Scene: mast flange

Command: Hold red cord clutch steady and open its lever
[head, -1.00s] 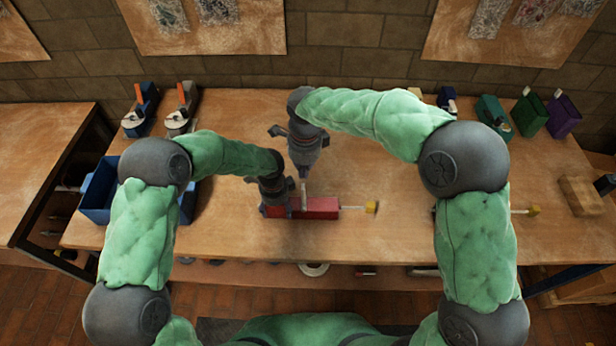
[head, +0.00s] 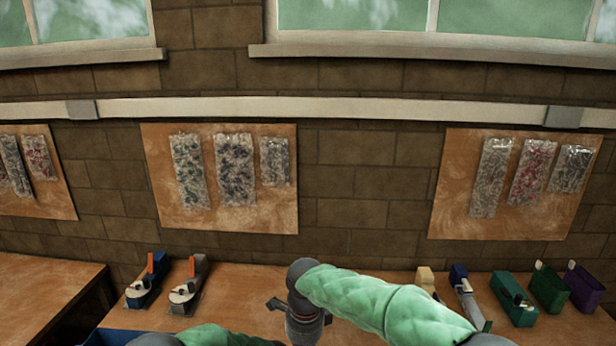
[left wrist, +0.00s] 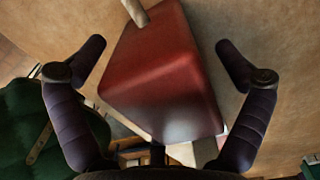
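The red cord clutch (left wrist: 162,75) fills the middle of the left wrist view, with a pale lever-like piece (left wrist: 136,12) at its top edge, cut off by the frame. My left gripper (left wrist: 160,52) is open, with one dark finger on each side of the red body. A gap shows between each fingertip and the body. In the head view the clutch and my left gripper are below the frame. My right gripper (head: 305,326) shows only in part at the bottom edge; its fingertips are cut off.
Teal (head: 514,300), green (head: 548,288) and purple (head: 584,288) blocks stand at the back right. A brick wall (head: 360,165) with boards rises behind.

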